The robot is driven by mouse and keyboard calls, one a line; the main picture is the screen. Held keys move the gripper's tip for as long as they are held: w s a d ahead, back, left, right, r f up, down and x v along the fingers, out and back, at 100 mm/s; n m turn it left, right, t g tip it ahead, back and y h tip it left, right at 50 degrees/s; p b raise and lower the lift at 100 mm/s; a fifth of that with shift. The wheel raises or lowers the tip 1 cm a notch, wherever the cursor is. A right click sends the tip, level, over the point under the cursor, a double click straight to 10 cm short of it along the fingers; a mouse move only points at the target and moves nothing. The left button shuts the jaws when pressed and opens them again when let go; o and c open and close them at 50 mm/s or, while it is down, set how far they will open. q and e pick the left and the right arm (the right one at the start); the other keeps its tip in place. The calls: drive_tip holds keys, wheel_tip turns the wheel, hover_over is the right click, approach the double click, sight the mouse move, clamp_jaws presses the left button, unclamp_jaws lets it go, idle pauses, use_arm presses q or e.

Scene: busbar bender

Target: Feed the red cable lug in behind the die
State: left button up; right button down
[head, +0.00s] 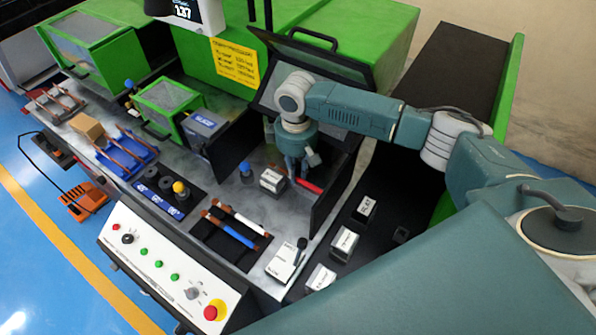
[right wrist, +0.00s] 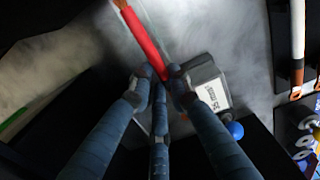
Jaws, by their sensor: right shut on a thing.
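The red cable lug (head: 309,186) is a red bar low over the grey worktop in the head view. In the right wrist view the red lug (right wrist: 146,38) runs up and left, with a copper-coloured end at the top edge. My right gripper (head: 301,176) points down and is shut on its near end; the fingertips (right wrist: 160,76) meet there. A grey block with a white label (head: 271,181) stands just left of the gripper; it also shows in the right wrist view (right wrist: 208,88). I cannot tell whether this is the die. My left gripper is not in view.
A black upright panel (head: 332,200) stands right of the lug. A blue-topped knob (head: 246,169) is left of the block. A dark tray (head: 208,238) holds white and blue bars with copper ends. Labelled blocks (head: 344,243) stand at the right. An open lid (head: 300,60) is behind.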

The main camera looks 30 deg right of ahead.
drive_tip(key=shift+w+a, duration=0.25)
drive_tip(key=shift+w, duration=0.15)
drive_tip(key=c, duration=1.5)
unclamp_jaws()
drive_tip(key=shift+c, duration=0.2)
